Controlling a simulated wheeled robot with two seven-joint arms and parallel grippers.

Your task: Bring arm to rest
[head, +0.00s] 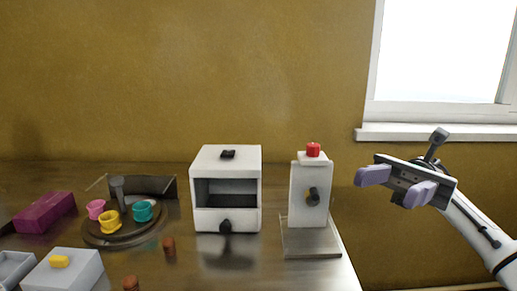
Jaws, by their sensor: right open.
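My right gripper (398,187) is raised at the right, beyond the table's right edge and below the window. Its two pale purple fingers are apart, with nothing between them. The right arm comes in from the lower right corner. My left gripper is not in the picture.
On the table (190,270) stand a white box with an opening (250,160), a white block with a red knob (297,180), a round tray with cups (95,237), a magenta block (45,212) and a grey box (80,275). Free air surrounds the right gripper.

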